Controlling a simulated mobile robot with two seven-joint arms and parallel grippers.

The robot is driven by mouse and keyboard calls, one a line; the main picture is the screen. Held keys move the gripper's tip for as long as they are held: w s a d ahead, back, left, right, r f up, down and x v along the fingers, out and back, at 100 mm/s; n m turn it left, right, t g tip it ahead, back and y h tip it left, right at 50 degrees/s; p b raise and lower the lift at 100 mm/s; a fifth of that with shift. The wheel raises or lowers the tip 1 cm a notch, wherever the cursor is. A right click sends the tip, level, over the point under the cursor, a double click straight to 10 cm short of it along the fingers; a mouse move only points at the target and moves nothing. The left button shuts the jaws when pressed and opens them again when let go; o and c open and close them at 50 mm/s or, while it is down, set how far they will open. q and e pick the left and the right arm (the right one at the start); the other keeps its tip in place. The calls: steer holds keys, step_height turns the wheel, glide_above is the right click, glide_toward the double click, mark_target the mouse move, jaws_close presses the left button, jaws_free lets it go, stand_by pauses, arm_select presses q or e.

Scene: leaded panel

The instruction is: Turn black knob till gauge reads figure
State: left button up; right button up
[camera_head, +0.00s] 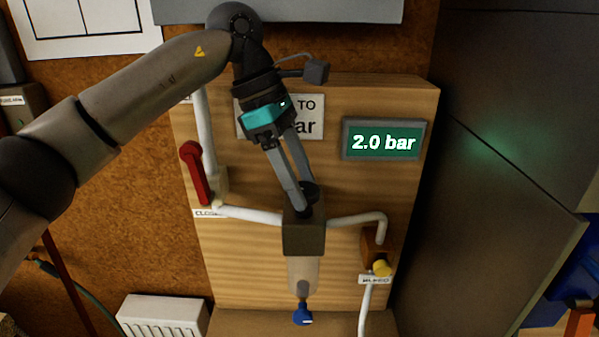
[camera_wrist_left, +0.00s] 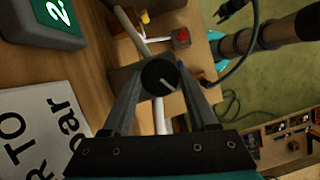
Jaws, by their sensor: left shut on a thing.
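The black knob (camera_wrist_left: 160,77) sits on top of a dark regulator block (camera_head: 304,238); a pale line marks its face. My left gripper (camera_head: 304,200) has come down on the knob from above and is shut on it. In the left wrist view its two fingers (camera_wrist_left: 158,90) lie on either side of the knob. The gauge (camera_head: 383,140) has a green display and reads 2.0 bar. A white sign (camera_head: 309,118) is partly hidden behind my left gripper; only "TO" and "ar" show, and its figure is covered. My right gripper is not seen in the head view.
A red lever (camera_head: 194,172) is at the left above a label starting "CLOS". A yellow knob (camera_head: 381,267) is at the lower right, and a blue fitting (camera_head: 303,314) hangs below the block. White pipes run beside the block. A dark cabinet (camera_head: 490,180) stands at the right.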

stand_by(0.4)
arm_select(q)
steer(key=o, duration=1.4)
steer(key=shift+r, duration=0.1)
steer(key=v, duration=0.7)
steer(key=shift+r, duration=0.2)
